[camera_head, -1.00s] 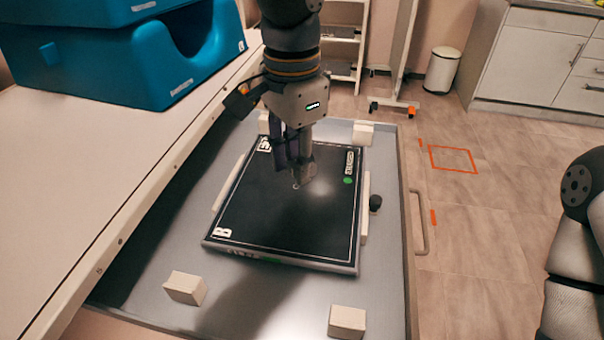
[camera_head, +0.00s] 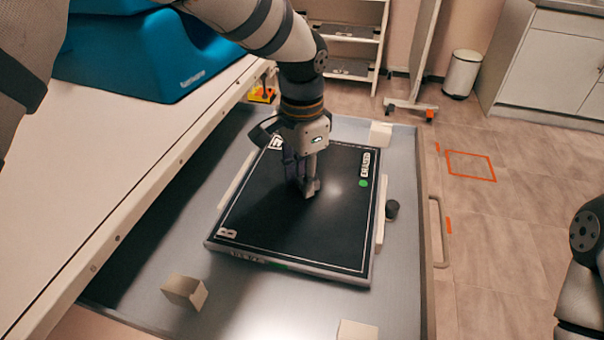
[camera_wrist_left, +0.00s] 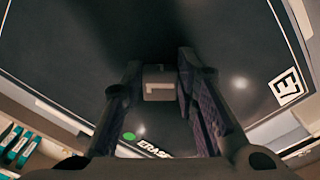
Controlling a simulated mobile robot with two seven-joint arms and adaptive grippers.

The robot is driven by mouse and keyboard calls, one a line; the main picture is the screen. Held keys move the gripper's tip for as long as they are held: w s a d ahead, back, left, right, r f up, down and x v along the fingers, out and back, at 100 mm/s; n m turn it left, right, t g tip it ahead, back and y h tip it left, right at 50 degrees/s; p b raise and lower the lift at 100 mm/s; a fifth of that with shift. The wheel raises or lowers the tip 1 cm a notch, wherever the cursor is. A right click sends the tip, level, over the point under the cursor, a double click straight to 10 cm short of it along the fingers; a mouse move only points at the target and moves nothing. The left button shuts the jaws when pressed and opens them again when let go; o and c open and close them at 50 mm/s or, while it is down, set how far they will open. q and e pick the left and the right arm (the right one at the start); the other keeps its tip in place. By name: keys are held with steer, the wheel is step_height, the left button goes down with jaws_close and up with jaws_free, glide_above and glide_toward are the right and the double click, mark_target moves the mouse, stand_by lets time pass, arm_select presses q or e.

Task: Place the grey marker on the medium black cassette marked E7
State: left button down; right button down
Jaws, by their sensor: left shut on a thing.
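The black cassette (camera_head: 262,226) is a flat square panel with a white border line, a green dot and white lettering. It lies in a grey tray. A white mark at its far left corner is partly hidden by my arm; an E-like letter shows in the left wrist view. My left gripper (camera_head: 301,180) points down over the cassette's middle. It is shut on the grey marker (camera_wrist_left: 158,83), a small grey block with a pale L-shaped mark, between the fingertips. I cannot tell whether the marker touches the cassette. My right gripper is out of view.
The grey tray (camera_head: 140,285) has pale blocks (camera_head: 184,291) around the cassette and a dark knob (camera_head: 392,209) on the right. A white table (camera_head: 90,150) with a blue foam piece (camera_head: 170,60) stands at left. Open floor with an orange outline (camera_head: 470,166) lies at right.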

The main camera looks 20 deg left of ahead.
arm_select(q)
steer(key=c, duration=1.2)
jaws_free()
steer(key=shift+c, duration=0.2)
step_height(320, 180, up, 12)
steer(key=shift+r, duration=0.15)
